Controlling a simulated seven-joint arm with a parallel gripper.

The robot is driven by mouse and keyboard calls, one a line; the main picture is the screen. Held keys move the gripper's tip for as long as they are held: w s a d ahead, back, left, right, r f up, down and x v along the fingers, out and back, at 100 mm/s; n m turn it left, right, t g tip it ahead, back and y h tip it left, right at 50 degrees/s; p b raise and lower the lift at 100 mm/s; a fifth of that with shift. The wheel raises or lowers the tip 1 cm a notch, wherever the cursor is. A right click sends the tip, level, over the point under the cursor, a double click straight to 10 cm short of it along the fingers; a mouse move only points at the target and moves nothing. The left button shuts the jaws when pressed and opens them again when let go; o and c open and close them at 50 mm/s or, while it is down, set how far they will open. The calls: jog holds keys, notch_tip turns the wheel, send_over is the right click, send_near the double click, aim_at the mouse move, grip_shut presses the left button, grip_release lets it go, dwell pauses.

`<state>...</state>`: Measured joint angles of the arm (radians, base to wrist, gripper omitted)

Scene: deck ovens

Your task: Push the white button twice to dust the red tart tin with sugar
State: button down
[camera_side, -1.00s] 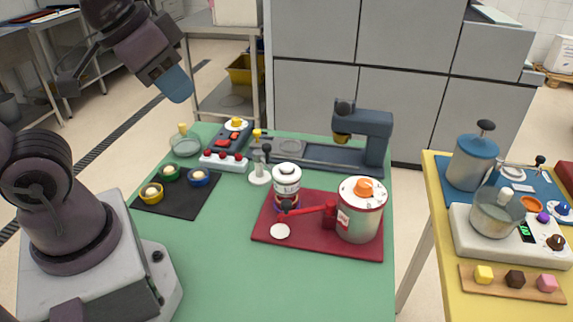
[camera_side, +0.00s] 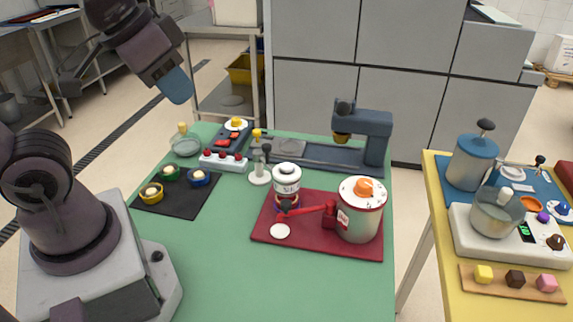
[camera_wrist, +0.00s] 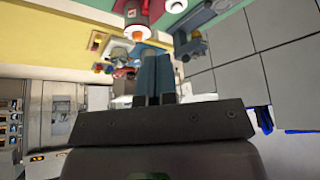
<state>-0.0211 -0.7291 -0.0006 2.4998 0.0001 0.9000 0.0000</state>
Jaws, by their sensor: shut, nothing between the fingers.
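A white canister (camera_side: 287,184) with dark lettering stands on the red board (camera_side: 318,249) in the side view. A white knob (camera_side: 287,168) sits on its top; it looks like the white button. Small dark and coloured parts below the canister are too small to tell apart, and I cannot make out a red tart tin there. A flat white disc (camera_side: 280,231) lies on the board in front. My gripper (camera_side: 180,92) is shut and empty, high at the upper left, well away from the canister. Its blue fingers (camera_wrist: 154,75) are together in the wrist view.
A white can (camera_side: 357,222) with an orange knob and a red arm stands right of the canister. A black mat (camera_side: 172,205) holds yellow, green and blue tins. A grey-blue machine (camera_side: 375,130) stands behind. The green table's (camera_side: 220,275) front is clear.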

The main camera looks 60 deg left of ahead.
jog(key=w+a+f+g+y, duration=0.2)
jog(key=w+a+f, duration=0.2)
jog(key=a+f, duration=0.1)
jog(key=m+t+h, duration=0.4)
jog(key=m+t, duration=0.2)
jog(key=m, duration=0.5)
send_over(287, 167)
notch_tip(287, 167, down, 6)
jog(key=shift+s+f, duration=0.1)
jog(key=shift+f, duration=0.1)
jog(key=shift+d+f, duration=0.1)
jog(key=shift+f, duration=0.05)
jog(key=shift+y, duration=0.3)
jog(key=shift+f, duration=4.25)
jog(key=shift+f, duration=0.1)
jog(key=shift+f, duration=0.3)
